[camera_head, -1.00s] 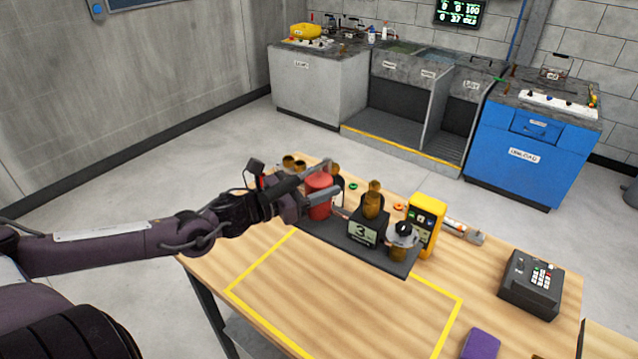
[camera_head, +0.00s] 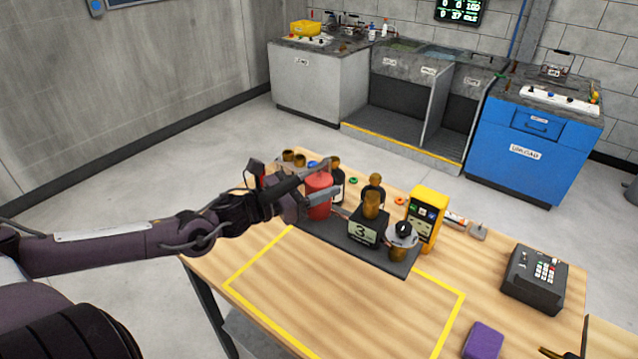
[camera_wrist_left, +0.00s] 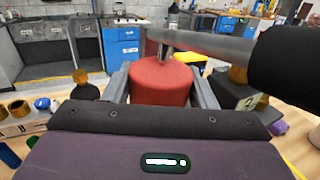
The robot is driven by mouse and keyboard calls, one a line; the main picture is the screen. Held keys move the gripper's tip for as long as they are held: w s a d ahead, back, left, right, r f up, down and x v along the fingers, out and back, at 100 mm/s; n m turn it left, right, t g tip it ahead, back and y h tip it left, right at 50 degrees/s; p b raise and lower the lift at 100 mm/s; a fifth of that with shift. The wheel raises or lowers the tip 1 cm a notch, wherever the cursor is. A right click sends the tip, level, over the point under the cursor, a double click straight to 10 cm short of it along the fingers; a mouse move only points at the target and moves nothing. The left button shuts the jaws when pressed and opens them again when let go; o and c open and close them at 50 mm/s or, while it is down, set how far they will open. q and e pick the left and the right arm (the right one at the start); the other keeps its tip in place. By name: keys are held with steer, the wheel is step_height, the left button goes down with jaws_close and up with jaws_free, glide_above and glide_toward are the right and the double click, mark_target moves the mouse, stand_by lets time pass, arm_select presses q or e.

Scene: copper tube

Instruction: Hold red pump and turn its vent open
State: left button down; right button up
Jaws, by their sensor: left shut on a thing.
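The red pump (camera_head: 318,194) stands upright at the left end of the dark tray (camera_head: 398,262) on the wooden table. My left gripper (camera_head: 322,196) is shut on the red pump, with one finger on each side of it. In the left wrist view the pump (camera_wrist_left: 160,82) sits between the two fingers, and a grey metal bar crosses above its top. The vent cannot be told apart clearly.
Beside the pump stand a dark block with a "3" display (camera_head: 362,233), a small bottle with a black knob (camera_head: 403,238) and a yellow meter (camera_head: 426,214). The yellow-outlined table area (camera_head: 340,290) is clear.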

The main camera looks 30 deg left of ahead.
arm_select(q)
steer(key=shift+f+b, duration=6.6)
steer(key=shift+f, duration=0.85)
steer(key=shift+s+f, duration=0.15)
steer(key=shift+f, duration=0.25)
steer(key=shift+d, duration=0.1)
